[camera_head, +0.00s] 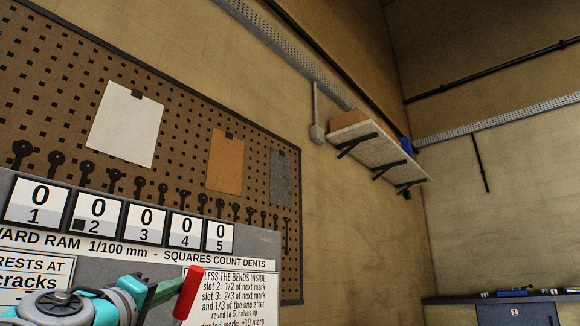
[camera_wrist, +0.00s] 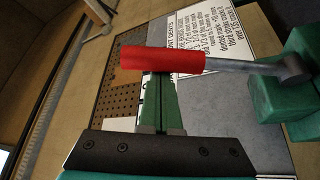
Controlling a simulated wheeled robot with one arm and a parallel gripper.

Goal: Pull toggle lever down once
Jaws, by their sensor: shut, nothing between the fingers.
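The toggle lever has a red grip (camera_head: 188,292) at the lower left of the head view. In the wrist view the red grip (camera_wrist: 162,60) lies across the picture. Its grey rod (camera_wrist: 236,66) runs right to a dark round end beside green blocks (camera_wrist: 285,100). My gripper (camera_head: 175,286) is beside the red grip, on its left in the head view. In the wrist view my green fingers (camera_wrist: 162,100) are together with nothing between them. Their tips meet the edge of the red grip in the picture; I cannot tell whether they touch it.
A panel with number cards (camera_head: 118,220) reading 0 and a printed sign (camera_head: 235,297) stands behind the lever. A pegboard (camera_head: 190,150) with papers and tools covers the wall. A shelf (camera_head: 375,150) and a workbench (camera_head: 500,300) are farther right.

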